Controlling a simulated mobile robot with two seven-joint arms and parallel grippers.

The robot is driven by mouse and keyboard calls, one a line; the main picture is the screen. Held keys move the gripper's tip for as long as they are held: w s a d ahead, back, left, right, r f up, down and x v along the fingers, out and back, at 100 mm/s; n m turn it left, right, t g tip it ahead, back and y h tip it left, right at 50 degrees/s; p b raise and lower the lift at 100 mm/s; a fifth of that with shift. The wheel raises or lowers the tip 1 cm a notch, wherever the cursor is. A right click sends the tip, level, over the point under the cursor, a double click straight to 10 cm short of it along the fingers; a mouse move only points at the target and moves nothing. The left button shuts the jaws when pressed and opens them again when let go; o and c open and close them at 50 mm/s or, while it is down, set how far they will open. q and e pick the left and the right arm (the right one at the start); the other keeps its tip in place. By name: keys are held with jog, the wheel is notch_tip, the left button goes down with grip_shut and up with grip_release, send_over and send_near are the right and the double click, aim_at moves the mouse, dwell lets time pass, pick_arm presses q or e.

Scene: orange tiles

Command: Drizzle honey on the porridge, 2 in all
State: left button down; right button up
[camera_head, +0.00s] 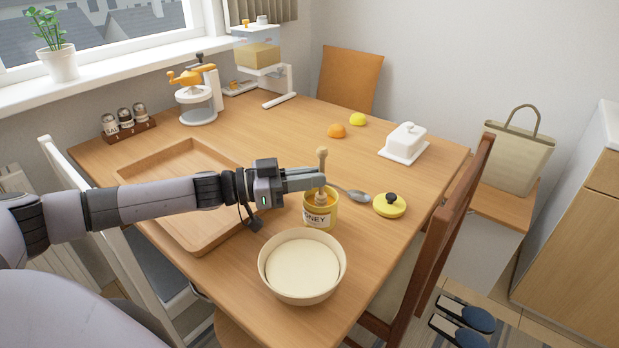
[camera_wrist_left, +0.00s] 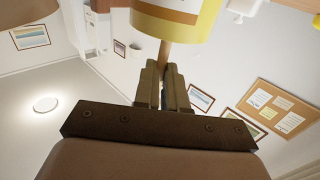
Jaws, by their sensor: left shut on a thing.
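My left gripper (camera_head: 318,181) is shut on the wooden honey dipper (camera_head: 322,160), which stands nearly upright. Its lower head is at the mouth of the yellow honey jar (camera_head: 320,217); how deep it sits is hard to tell. In the left wrist view the dipper's handle (camera_wrist_left: 164,54) runs between the fingers (camera_wrist_left: 163,88), with the jar (camera_wrist_left: 185,22) at the top. The cream bowl of porridge (camera_head: 303,268) stands in front of the jar, apart from the gripper. My right gripper is not in view.
A yellow lid with a black knob (camera_head: 390,206) and a spoon (camera_head: 355,193) lie right of the jar. A wooden tray (camera_head: 140,172) is under my left arm. A butter dish (camera_head: 404,146), an orange (camera_head: 337,131) and a lemon (camera_head: 358,119) are farther back.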

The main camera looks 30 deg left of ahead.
aim_at(320, 149)
pick_arm(q)
jog(key=shift+f+b, duration=0.35)
jog(key=shift+f, duration=0.3)
notch_tip(320, 149, up, 7)
jog(key=p, duration=0.8)
jog(key=shift+r, duration=0.2)
jog(key=shift+r+p, duration=1.4)
jog(key=shift+p, duration=0.3)
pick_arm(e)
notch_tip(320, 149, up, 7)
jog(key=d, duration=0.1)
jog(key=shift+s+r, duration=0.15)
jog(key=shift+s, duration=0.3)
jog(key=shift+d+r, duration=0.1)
